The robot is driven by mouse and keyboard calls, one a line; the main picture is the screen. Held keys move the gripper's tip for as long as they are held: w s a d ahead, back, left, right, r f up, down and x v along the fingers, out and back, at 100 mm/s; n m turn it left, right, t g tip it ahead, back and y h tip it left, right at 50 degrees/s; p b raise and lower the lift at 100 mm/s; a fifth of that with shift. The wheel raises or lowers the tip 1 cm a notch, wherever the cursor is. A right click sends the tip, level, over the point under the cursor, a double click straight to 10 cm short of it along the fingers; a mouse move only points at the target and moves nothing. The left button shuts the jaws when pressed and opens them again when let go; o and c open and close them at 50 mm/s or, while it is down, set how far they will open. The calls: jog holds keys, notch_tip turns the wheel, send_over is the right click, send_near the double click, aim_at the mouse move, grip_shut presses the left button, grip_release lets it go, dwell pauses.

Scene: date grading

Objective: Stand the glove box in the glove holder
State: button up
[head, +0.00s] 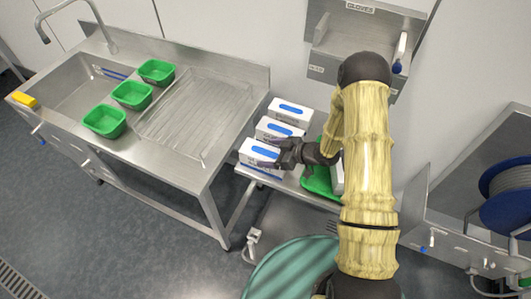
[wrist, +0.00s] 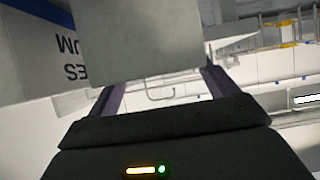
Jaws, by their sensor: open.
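Three white boxes with blue oval tops, which look like glove boxes, stand in a row on a low steel table: a back box (head: 291,108), a middle box (head: 270,131) and a front box (head: 256,151). My gripper (head: 281,152) is open at the right end of the front box. In the wrist view, a plain grey box face (wrist: 140,40) lies ahead of and between the open fingers (wrist: 160,88); I cannot tell whether they touch it. A lettered box (wrist: 40,55) is at left.
A green tray (head: 318,185) lies on the low table (head: 290,181), partly hidden by my arm. Left is a steel sink counter (head: 205,175) with three green baskets (head: 131,95). A blue cable reel (head: 505,210) stands at right. Open floor (head: 150,230) lies in front of the counter.

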jog(key=b+v, duration=0.1)
jog(key=v, duration=0.8)
jog(key=shift+d+b, duration=0.25)
jog(key=shift+b, duration=0.15)
jog(key=shift+r, duration=0.1)
jog(key=d+r+m+t+h, duration=0.2)
jog(key=d+r+m+h, duration=0.5)
jog(key=d+r+h, duration=0.15)
jog(key=s+r+m+g+h, duration=0.1)
jog(key=s+r+m+g, duration=0.1)
jog(key=s, duration=0.5)
jog(key=s+r+m+g+h, duration=0.1)
jog(key=s+r+m, duration=0.3)
jog(key=s, duration=0.4)
jog(key=shift+a+r+g+h, duration=0.15)
jog(key=shift+a+g+h, duration=0.25)
jog(key=shift+g, duration=0.2)
